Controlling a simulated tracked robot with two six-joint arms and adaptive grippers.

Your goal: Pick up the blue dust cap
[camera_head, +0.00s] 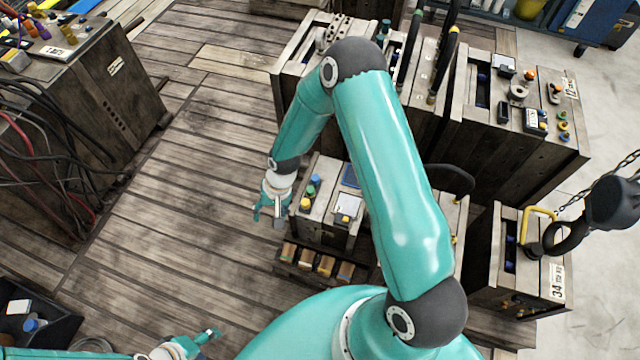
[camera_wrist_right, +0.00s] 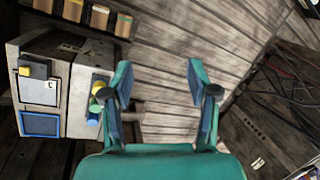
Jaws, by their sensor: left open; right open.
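A small blue cap (camera_head: 315,178) sits on top of a grey mould block (camera_head: 325,222), in a row with a green cap (camera_head: 311,190) and a yellow-orange cap (camera_head: 305,203). In the right wrist view the blue cap (camera_wrist_right: 92,119) is left of my fingers, near the block's edge. My right gripper (camera_head: 268,212) is open and empty beside the block, apart from the cap; it also shows in the right wrist view (camera_wrist_right: 162,88). My left gripper (camera_head: 208,338) is open at the bottom of the head view, far from the block.
Larger mould blocks (camera_head: 470,90) stand behind, with small coloured fittings on top. Another block with a yellow handle (camera_head: 540,212) stands at right, near a hanging hook (camera_head: 568,238). A dark tray (camera_head: 45,338) lies lower left, holding a blue item. Plank floor (camera_head: 190,190) is clear left of the block.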

